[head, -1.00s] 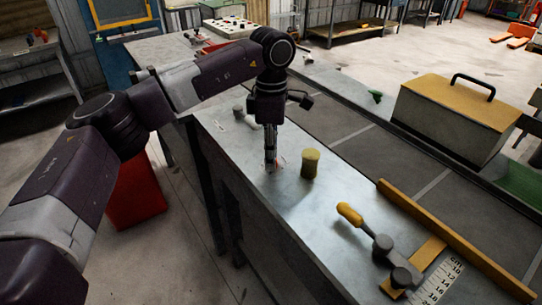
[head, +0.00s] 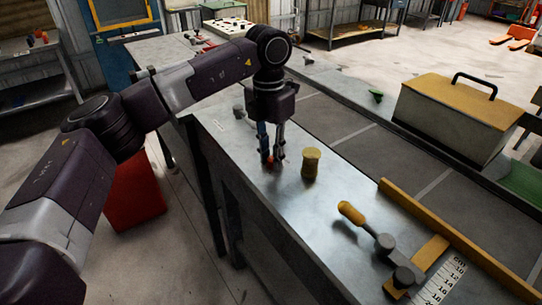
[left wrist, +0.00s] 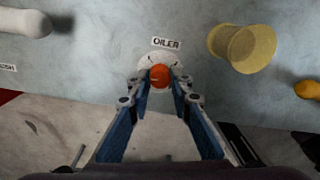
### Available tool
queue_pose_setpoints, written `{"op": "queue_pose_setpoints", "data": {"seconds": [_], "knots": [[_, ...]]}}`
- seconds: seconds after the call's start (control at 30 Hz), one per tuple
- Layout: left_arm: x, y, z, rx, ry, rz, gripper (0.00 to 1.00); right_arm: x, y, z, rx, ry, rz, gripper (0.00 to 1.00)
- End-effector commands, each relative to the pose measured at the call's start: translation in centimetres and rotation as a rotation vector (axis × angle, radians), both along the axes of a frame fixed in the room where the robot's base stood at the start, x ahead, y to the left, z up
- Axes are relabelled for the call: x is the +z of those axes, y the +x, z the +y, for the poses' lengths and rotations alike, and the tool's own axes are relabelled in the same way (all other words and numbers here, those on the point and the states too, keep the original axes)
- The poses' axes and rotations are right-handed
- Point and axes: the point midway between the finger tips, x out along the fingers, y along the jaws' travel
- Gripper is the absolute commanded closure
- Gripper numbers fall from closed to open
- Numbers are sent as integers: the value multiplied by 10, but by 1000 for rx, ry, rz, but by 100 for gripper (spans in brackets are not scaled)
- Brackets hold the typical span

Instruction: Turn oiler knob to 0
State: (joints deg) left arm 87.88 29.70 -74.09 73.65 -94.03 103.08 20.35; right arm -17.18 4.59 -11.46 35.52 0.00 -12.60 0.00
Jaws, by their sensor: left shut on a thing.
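The oiler knob (left wrist: 159,75) is a round orange-red knob on a pale dial plate (left wrist: 145,62), in the left wrist view just below a label reading OILER (left wrist: 166,43). My left gripper (left wrist: 160,82) points down over it with one finger on each side, shut on the knob. In the head view my left gripper (head: 271,162) stands at the metal bench top, and the knob (head: 271,163) shows as a small red patch between the fingers. The dial marks are too small to read. My right gripper is not in view.
A yellow spool-shaped piece (head: 311,163) stands close to the right of the gripper. A yellow-handled clamp (head: 366,228) and a ruler (head: 440,281) lie nearer on the bench (head: 280,205). A yellow-lidded box (head: 455,115) stands beyond the grey belt (head: 345,135).

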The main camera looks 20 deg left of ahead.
Motion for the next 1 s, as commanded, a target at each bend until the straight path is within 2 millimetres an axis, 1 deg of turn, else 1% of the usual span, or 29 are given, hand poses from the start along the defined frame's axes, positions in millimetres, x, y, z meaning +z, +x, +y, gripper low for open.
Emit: {"op": "queue_pose_setpoints", "data": {"seconds": [0.03, 0.3, 0.6, 0.8, 1.0], "knots": [[2, 2, 0, 45, -3, -9, 100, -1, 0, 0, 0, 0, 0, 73], [3, 2, 0, 301, -3, -9, 100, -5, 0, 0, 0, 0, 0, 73], [3, 2, -1, 544, -4, -10, 100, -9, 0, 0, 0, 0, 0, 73], [3, 2, -1, 655, -4, -10, 100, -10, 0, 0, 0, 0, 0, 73], [4, 2, -1, 717, -5, -10, 100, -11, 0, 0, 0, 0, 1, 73]]}}
